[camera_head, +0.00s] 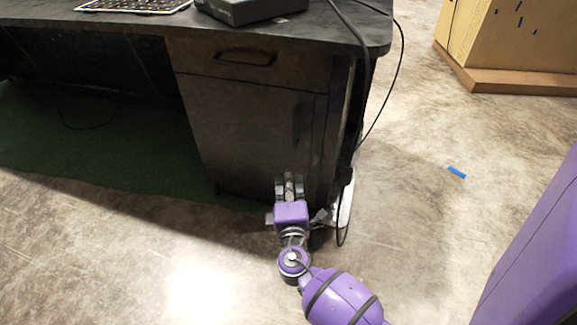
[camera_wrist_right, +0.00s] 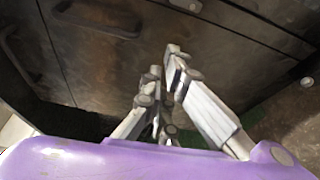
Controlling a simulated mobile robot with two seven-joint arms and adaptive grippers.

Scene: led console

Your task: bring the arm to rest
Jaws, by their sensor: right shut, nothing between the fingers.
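My right gripper (camera_head: 289,180) is in front of the lower part of the dark desk cabinet (camera_head: 245,130) in the head view. In the right wrist view my right gripper (camera_wrist_right: 168,75) has its fingers together with nothing between them, and the dark cabinet front (camera_wrist_right: 100,60) fills the space behind. I cannot tell whether the fingertips touch the cabinet. My right arm (camera_head: 340,298) comes in from the bottom of the head view. My left gripper does not show.
The desk top (camera_head: 330,35) carries a black box (camera_head: 245,10) and a keyboard (camera_head: 130,5). A black cable (camera_head: 400,60) hangs off its right end. A wooden piece of furniture (camera_head: 510,45) stands at the upper right. Bare floor (camera_head: 120,260) lies to the left.

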